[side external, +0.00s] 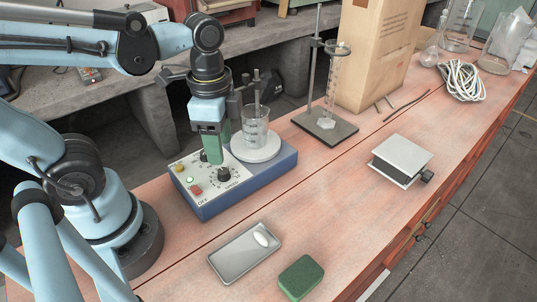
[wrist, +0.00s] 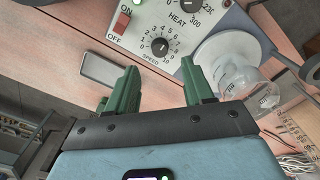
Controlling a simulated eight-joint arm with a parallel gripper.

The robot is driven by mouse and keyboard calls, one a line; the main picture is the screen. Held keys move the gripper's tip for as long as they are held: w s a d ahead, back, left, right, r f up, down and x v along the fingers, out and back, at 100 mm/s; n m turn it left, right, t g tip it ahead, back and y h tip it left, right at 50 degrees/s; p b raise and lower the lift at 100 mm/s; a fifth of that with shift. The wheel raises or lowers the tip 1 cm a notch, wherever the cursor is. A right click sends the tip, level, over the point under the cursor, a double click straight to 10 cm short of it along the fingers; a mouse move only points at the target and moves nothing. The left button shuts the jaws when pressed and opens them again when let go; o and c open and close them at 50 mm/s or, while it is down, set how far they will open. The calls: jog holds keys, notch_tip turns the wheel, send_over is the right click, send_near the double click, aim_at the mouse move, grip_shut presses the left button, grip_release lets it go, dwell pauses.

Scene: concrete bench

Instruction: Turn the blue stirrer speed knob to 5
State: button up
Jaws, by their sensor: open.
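The blue stirrer (side external: 243,187) stands on the bench with a pale control panel on its front. Its dark speed knob (side external: 224,174) sits at the panel's right; it also shows in the wrist view (wrist: 160,46), inside a printed 0 to 10 scale. I cannot read its setting with certainty. The dark heat knob (wrist: 177,4) is partly cut off at the top of the wrist view. My gripper (side external: 211,157) has green fingers pointing down over the panel. In the wrist view my gripper (wrist: 160,66) is open and empty, its fingers apart, with the speed knob visible beyond the gap.
A beaker (side external: 255,128) stands on the stirrer's round white plate (side external: 240,151), close beside my gripper. A red switch (wrist: 121,22) is on the panel. A ring stand (side external: 334,135) is behind right. A grey tray (side external: 232,267), green sponge (side external: 301,277) and silver platform (side external: 402,155) lie forward.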

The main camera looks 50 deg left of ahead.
aim_at(223, 171)
jog(key=shift+r, duration=2.85)
jog(key=shift+f, duration=6.05)
jog(key=shift+r, duration=0.1)
jog(key=shift+r, duration=6)
notch_tip(223, 171, down, 12)
jog(key=shift+f, duration=0.2)
jog(key=n, duration=0.6)
jog(key=shift+r, duration=0.1)
jog(key=n, duration=0.6)
jog(key=shift+n, duration=0.4)
